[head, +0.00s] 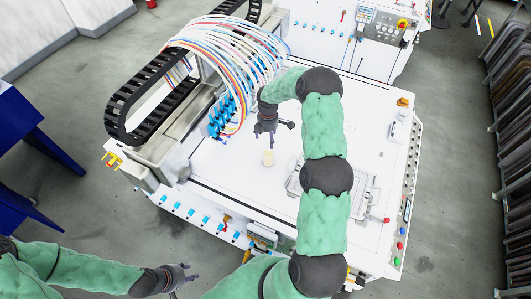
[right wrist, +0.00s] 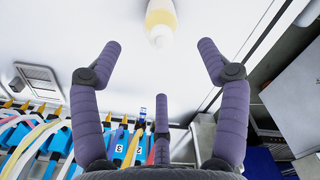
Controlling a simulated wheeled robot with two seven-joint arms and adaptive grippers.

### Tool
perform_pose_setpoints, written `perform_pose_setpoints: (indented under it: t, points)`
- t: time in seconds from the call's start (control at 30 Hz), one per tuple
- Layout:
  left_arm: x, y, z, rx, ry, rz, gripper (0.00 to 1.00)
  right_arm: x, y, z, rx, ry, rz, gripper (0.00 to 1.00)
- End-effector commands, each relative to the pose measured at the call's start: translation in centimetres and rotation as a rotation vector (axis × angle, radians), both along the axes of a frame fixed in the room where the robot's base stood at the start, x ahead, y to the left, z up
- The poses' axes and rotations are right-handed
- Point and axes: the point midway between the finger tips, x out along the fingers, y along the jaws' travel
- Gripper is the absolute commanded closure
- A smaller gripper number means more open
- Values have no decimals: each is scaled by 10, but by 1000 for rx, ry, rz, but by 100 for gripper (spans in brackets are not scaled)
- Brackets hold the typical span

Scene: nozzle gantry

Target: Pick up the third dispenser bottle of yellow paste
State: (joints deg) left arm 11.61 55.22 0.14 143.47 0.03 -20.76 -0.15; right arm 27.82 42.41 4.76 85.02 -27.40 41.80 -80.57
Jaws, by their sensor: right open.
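In the right wrist view the bottle (right wrist: 161,20) is at the top edge, partly cut off, with a whitish lower end.
A row of blue nozzles (head: 222,115) with colored hoses stands left of my right gripper; one nozzle (right wrist: 119,147) bears a 3. A black cable chain (head: 150,90) lies further left. A plate fixture (head: 293,186) is right of the bottle. The surface around the bottle is clear.

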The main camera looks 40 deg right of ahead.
Motion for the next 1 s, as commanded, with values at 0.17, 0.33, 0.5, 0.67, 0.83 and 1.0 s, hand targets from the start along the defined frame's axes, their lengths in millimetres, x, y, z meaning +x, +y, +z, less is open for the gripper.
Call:
perform_pose_setpoints:
  t: [0.17, 0.33, 0.5, 0.67, 0.83, 1.0]
  points:
    - [0, 0, 4, 0, -1, 0, 60, -2, 1, -29, 3, 4, 2, 24]
    - [0, 0, 6, 0, -1, 0, 60, -1, 1, -45, 3, 1, -1, 24]
    - [0, 0, 9, 0, -1, 0, 60, -2, 1, -53, 3, 1, -2, 24]
    - [0, 0, 18, 0, -1, 0, 60, -6, 0, -73, 4, 4, -1, 24]
    - [1, 0, 21, 0, -1, 0, 60, -5, -1, -92, 3, 1, -1, 24]
    - [0, 0, 22, 0, -1, 0, 60, -5, -1, -99, 2, 0, -1, 24]
